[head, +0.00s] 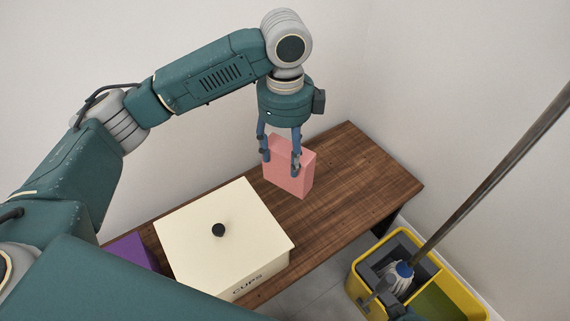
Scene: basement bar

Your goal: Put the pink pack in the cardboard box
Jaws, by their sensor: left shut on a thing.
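The pink pack (291,177) is upright at the middle of the wooden table, toward its back edge. My left gripper (281,162) points down from above and is shut on the pack, one finger on either side of its upper part. I cannot tell whether the pack's bottom touches the table or is slightly above it. No open cardboard box is clearly visible.
A cream lidded box (200,255) marked CUPS, with a black knob, stands on the left of the table (362,168). A purple thing (138,256) is beside it. A yellow mop bucket (446,284) with a mop stands on the floor at right. The table's right end is clear.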

